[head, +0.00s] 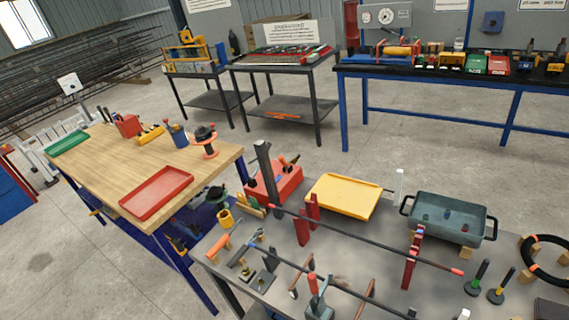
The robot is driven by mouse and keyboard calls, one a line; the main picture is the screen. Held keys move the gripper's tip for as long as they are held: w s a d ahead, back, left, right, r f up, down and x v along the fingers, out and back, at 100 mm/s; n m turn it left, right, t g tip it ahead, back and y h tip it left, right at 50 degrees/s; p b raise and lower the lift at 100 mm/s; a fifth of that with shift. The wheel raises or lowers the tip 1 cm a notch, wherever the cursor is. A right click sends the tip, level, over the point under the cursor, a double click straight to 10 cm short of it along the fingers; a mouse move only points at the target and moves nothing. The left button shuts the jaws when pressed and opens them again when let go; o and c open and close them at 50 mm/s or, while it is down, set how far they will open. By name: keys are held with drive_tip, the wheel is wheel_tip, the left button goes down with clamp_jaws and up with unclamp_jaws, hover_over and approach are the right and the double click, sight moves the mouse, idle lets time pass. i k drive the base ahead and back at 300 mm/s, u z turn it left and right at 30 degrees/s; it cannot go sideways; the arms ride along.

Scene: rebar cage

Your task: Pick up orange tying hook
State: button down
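A small tool with an orange handle (217,248) and a thin metal shaft lies at the left end of the grey worktable (335,258). It looks like the orange tying hook, but it is too small for me to make out its tip. A dark-handled tool (239,256) lies just to its right, and a yellow cup (226,218) stands just behind it. My gripper is not visible in this view, so I cannot tell its state.
Dark bars cross the grey worktable on red supports (411,262). A yellow tray (343,196), a grey bin (448,218) and a red toolbox (274,183) stand behind. A wooden bench (105,163) with a red tray (157,192) stands left. Concrete floor is open beyond.

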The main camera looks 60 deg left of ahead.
sight(216, 248)
drive_tip(key=u, duration=2.5)
drive_tip(key=k, duration=1.25)
drive_tip(key=z, duration=0.5)
drive_tip(key=i, duration=1)
drive_tip(key=u, duration=0.05)
